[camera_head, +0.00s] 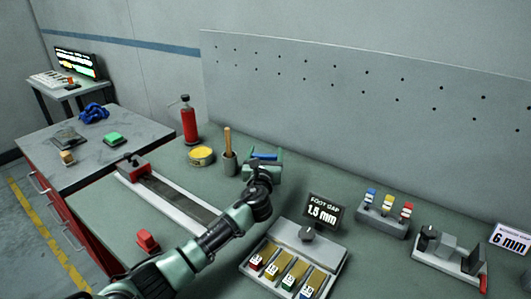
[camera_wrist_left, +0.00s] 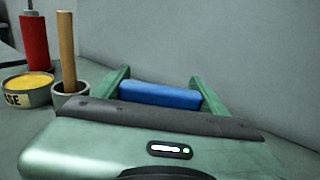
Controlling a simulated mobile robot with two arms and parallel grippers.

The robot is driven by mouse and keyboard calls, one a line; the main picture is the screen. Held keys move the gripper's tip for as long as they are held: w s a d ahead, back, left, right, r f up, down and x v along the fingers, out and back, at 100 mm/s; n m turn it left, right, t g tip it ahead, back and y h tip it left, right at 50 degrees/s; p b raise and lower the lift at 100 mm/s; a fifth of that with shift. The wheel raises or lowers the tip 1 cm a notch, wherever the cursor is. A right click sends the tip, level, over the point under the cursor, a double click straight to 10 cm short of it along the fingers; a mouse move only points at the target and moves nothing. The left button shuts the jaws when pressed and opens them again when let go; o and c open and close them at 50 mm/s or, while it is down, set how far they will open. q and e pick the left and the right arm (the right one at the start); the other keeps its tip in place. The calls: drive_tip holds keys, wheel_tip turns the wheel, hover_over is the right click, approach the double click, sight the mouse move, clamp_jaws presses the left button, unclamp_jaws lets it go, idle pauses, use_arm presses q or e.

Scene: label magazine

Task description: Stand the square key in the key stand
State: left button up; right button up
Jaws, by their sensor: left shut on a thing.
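My left gripper (camera_head: 263,163) is over the back of the green bench, its fingers pointing away from the head camera. It is shut on a blue bar (camera_head: 264,156). In the left wrist view the blue bar (camera_wrist_left: 160,95) lies crosswise between the two green fingers; its lower part is hidden behind the gripper body. I cannot tell whether this bar is the square key. A grey stand (camera_head: 381,222) at right holds upright pieces with blue, yellow and red tops; it looks like the key stand. My right gripper is not in view.
A wooden-handled tool stands in a cup (camera_head: 229,163), beside a yellow tin (camera_head: 201,156) and a red bottle (camera_head: 189,124). A tray (camera_head: 250,262) with several labelled pieces, a "1.5 mm" sign (camera_head: 323,212) and a grey fixture (camera_head: 447,258) are at right. A long rail (camera_head: 170,202) lies left.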

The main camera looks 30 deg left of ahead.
use_arm(q)
drive_tip(key=shift+f+b, duration=0.35)
drive_tip(key=shift+f, duration=0.25)
drive_tip(key=o, duration=1.5)
drive_tip(key=v, duration=0.7)
drive_tip(key=shift+s+d, duration=0.1)
drive_tip(key=shift+s, duration=0.25)
drive_tip(key=shift+r, duration=0.1)
